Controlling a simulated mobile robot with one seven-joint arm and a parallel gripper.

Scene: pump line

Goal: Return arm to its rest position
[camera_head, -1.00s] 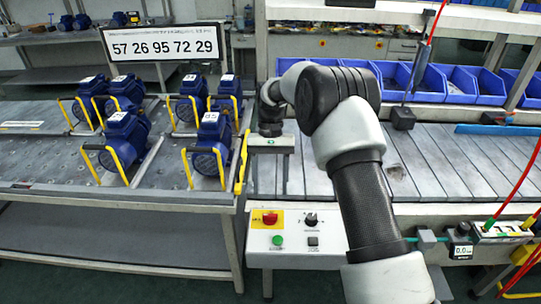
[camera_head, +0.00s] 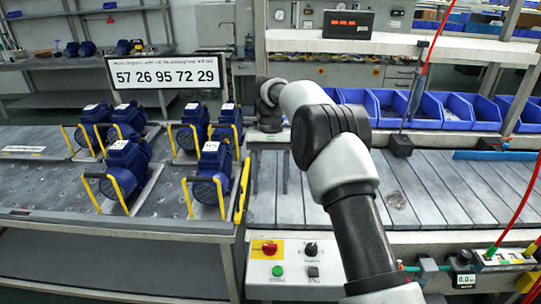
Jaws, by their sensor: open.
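My arm reaches up from the bottom right over the slatted conveyor and bends left at its black elbow. My gripper (camera_head: 268,139) is at the arm's far end, pointing down at the back left of the conveyor (camera_head: 440,190), beside the pump table. Its fingers are small and partly hidden, and I see nothing held between them. Several blue pumps (camera_head: 213,170) with yellow handles stand on the table to the left, apart from the gripper.
A number sign (camera_head: 166,74) stands behind the pumps. Blue bins (camera_head: 445,108) line the back of the conveyor under a white shelf (camera_head: 340,42) with a red-digit display (camera_head: 348,24). A control box (camera_head: 294,262) with buttons is in front. A red hose (camera_head: 432,45) hangs at right.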

